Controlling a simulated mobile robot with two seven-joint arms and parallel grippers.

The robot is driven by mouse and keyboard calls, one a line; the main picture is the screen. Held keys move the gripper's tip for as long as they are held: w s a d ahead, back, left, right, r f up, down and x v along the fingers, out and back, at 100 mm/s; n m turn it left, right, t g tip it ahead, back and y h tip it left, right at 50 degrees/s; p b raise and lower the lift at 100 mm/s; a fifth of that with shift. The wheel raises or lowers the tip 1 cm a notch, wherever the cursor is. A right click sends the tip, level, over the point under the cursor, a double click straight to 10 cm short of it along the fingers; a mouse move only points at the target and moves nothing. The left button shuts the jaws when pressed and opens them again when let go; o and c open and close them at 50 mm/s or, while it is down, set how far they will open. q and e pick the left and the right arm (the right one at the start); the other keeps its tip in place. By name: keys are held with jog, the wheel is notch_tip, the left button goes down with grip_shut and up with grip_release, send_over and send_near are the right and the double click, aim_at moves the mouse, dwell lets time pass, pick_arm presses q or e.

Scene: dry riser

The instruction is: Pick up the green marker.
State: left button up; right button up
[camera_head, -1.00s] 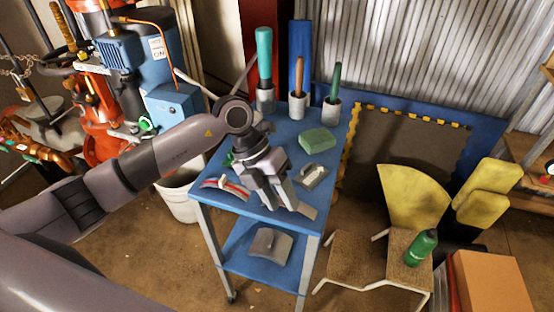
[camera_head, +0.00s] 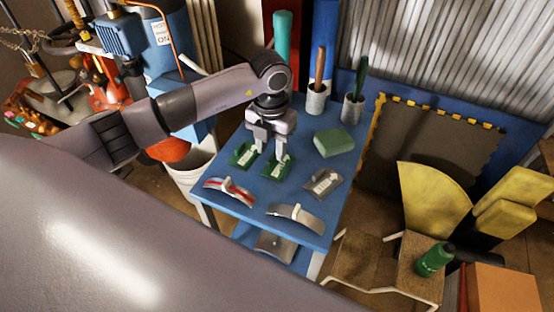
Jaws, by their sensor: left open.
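Green plate-like pieces with pale labels (camera_head: 239,158) lie on the blue table, showing at both fingertips of my left gripper (camera_head: 266,155). They look most like the green marker, but I cannot tell whether they are one piece or two. My left gripper points down with its fingers apart, close above or at the green pieces; contact is unclear. Part of the green is hidden behind the fingers. A dark green rod (camera_head: 360,78) stands upright in a grey cup at the back right of the table. My right gripper is not in view.
On the blue table (camera_head: 310,222) are a red-and-white curved plate (camera_head: 229,191), a pale curved plate (camera_head: 296,215), a grey plate (camera_head: 323,182) and a green block (camera_head: 334,142).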

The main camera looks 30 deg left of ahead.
pick_arm(q)
jog(key=shift+f, duration=1.25)
grip_shut()
jog(key=shift+r, duration=0.2)
